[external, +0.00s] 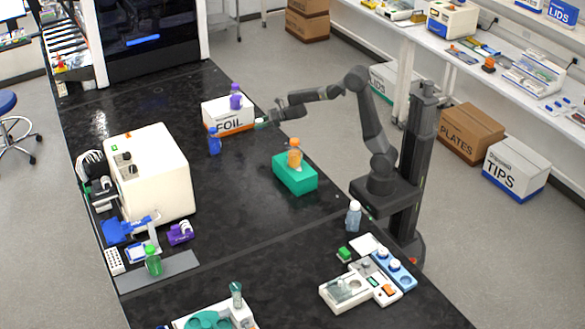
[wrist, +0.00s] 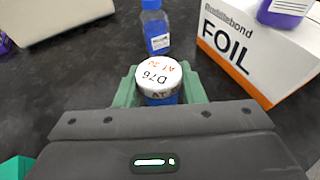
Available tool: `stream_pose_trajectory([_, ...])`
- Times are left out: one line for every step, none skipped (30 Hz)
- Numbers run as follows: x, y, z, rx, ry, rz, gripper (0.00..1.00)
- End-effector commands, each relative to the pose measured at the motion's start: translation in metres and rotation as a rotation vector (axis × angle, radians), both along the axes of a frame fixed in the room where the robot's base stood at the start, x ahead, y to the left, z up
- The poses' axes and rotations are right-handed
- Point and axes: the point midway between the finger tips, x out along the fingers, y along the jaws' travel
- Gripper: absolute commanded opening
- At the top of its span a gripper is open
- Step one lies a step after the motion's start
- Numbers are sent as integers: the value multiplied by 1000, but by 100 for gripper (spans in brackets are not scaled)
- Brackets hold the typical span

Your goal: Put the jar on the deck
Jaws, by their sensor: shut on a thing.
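The jar (wrist: 158,76) has a white lid marked D76 and a blue body, seen from above in the wrist view. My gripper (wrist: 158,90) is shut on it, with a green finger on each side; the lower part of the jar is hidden. In the external view my gripper (external: 260,122) reaches left over the black bench, just right of the FOIL box, and the jar is too small there to make out clearly. Nothing in view is labelled as the deck, and I cannot tell which surface it is.
The FOIL box (external: 229,115) carries a purple bottle (external: 236,99). A blue bottle (external: 214,142) stands in front of it. An orange bottle (external: 294,152) stands on a teal block (external: 294,176). A white instrument (external: 150,178) fills the left. Bare bench lies between them.

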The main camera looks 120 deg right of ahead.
Motion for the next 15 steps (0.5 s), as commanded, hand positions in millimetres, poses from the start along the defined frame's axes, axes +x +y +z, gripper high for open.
stream_pose_trajectory([13, -4, -8, -2, -7, 30, 10])
stream_pose_trajectory([19, -5, -10, -6, -11, 47, 10])
stream_pose_trajectory([26, -7, -13, -9, -17, 67, 10])
stream_pose_trajectory([31, -8, -15, -11, -21, 80, 10])
stream_pose_trajectory([35, -9, -16, -12, -24, 90, 10])
stream_pose_trajectory([39, -9, -18, -15, -29, 104, 10])
stream_pose_trajectory([42, -10, -19, -16, -31, 111, 10])
stream_pose_trajectory([44, -10, -21, -17, -33, 118, 10])
stream_pose_trajectory([46, -11, -24, -19, -34, 124, 10])
stream_pose_trajectory([48, -11, -27, -18, -35, 127, 10])
stream_pose_trajectory([48, -11, -32, -18, -35, 130, 10])
stream_pose_trajectory([49, -11, -41, -18, -36, 132, 10])
stream_pose_trajectory([49, -11, -47, -17, -35, 132, 10])
stream_pose_trajectory([49, -11, -53, -17, -35, 132, 10])
stream_pose_trajectory([49, -11, -61, -17, -35, 132, 10])
